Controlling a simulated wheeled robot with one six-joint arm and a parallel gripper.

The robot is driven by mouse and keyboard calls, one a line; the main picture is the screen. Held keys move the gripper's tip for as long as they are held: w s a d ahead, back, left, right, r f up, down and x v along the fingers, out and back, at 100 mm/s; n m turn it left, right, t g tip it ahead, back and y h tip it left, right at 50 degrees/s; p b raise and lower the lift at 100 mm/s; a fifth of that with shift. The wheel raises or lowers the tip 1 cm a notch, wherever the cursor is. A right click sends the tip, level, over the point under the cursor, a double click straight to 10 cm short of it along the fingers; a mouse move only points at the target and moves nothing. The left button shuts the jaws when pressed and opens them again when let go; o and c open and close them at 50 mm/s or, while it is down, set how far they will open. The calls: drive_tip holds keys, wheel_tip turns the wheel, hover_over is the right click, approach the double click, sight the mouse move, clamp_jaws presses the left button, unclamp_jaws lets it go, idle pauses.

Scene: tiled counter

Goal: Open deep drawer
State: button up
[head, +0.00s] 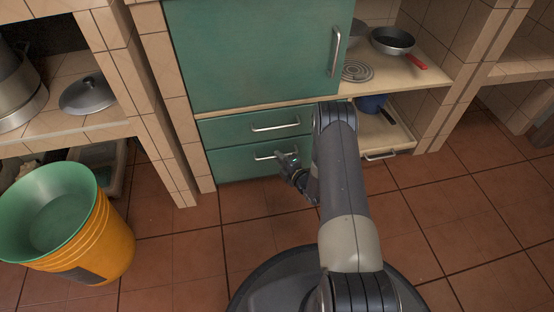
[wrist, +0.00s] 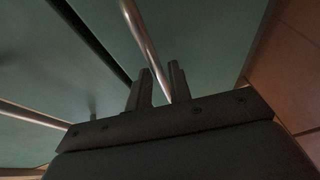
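The green cabinet has two drawers, one above the other. The lower drawer (head: 235,166) is the taller one and looks closed, with a horizontal metal bar handle (head: 264,157). My gripper (head: 287,156) is at the right part of this handle, in front of the drawer face. In the wrist view, the handle bar (wrist: 143,38) runs down between the two fingers of my gripper (wrist: 160,85). The fingers stand apart, with a visible gap on the left of the bar. The bar's lower end is hidden behind the gripper, and I cannot tell whether a finger touches it.
The upper drawer (head: 225,130) is closed, with its own handle (head: 276,128). An orange bucket (head: 105,245) with a green inside stands on the floor at left. A shelf with a pan (head: 392,41) is at right.

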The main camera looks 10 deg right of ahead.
drive_tip(key=shift+x, duration=1)
clamp_jaws()
